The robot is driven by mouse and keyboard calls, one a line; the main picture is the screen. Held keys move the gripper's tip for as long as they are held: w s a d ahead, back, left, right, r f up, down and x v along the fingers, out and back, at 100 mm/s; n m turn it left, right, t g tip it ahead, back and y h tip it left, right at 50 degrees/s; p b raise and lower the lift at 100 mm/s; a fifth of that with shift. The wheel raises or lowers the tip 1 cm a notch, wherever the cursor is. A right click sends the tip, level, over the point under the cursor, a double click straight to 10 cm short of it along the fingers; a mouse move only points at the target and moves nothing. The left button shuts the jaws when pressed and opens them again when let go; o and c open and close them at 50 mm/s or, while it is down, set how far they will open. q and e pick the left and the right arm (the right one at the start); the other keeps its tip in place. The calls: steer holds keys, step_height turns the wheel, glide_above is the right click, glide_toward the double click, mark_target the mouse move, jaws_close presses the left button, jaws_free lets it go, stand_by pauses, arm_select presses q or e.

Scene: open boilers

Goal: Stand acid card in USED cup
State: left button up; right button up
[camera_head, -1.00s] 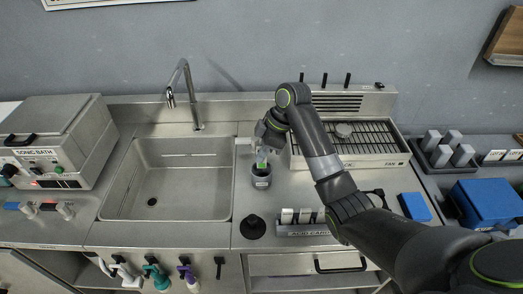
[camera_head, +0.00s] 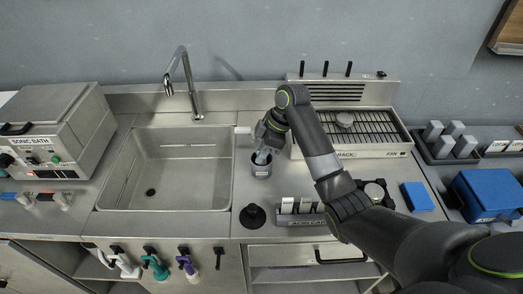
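The grey cup (camera_head: 261,171) stands on the steel counter just right of the sink; I cannot read its label. My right gripper (camera_head: 264,150) points down right above the cup's mouth, with its arm coming in from the lower right. It appears shut on a pale acid card (camera_head: 262,158), whose lower end is inside the cup and hidden by its rim. My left gripper is not in view.
A card rack (camera_head: 307,220) with several white cards stands at the counter's front. A black round-based object (camera_head: 252,216) is left of it. The sink (camera_head: 166,168) is left of the cup, and a drying rack (camera_head: 352,138) is behind right.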

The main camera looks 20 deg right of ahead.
steer(key=shift+o, duration=0.7)
steer(key=shift+r, duration=0.1)
steer(key=p+v, duration=0.9)
steer(key=v, duration=0.8)
steer(key=shift+r, duration=0.15)
steer(key=shift+s, duration=0.1)
